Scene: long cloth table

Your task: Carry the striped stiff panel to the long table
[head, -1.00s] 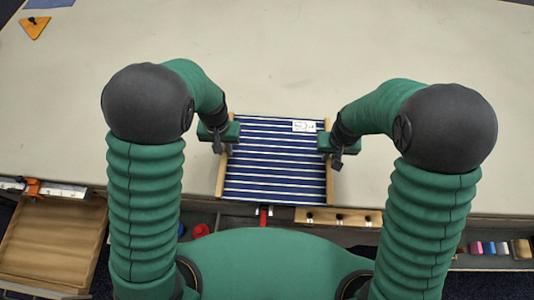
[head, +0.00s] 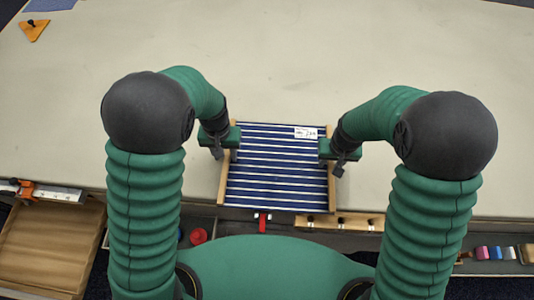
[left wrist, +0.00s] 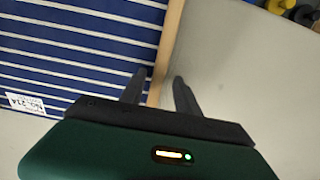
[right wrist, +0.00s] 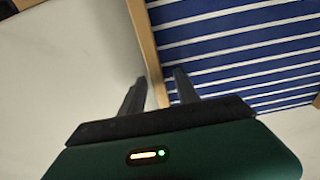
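The striped stiff panel (head: 275,165) is blue with white stripes, a white label and a wooden rail along each side. It lies level over the near edge of the long table (head: 300,60); I cannot tell for sure that it touches the top. My left gripper (head: 230,152) is at its left rail, and my right gripper (head: 331,157) is at its right rail. In the left wrist view the fingers (left wrist: 158,80) stand apart on either side of the rail. In the right wrist view the fingers (right wrist: 160,82) also straddle the rail with gaps showing.
An orange triangular piece (head: 33,31) and a blue sheet (head: 48,4) lie at the table's far left. A wooden tray (head: 50,245) is below at the left. Red and blue items sit under the front edge. The tabletop beyond the panel is clear.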

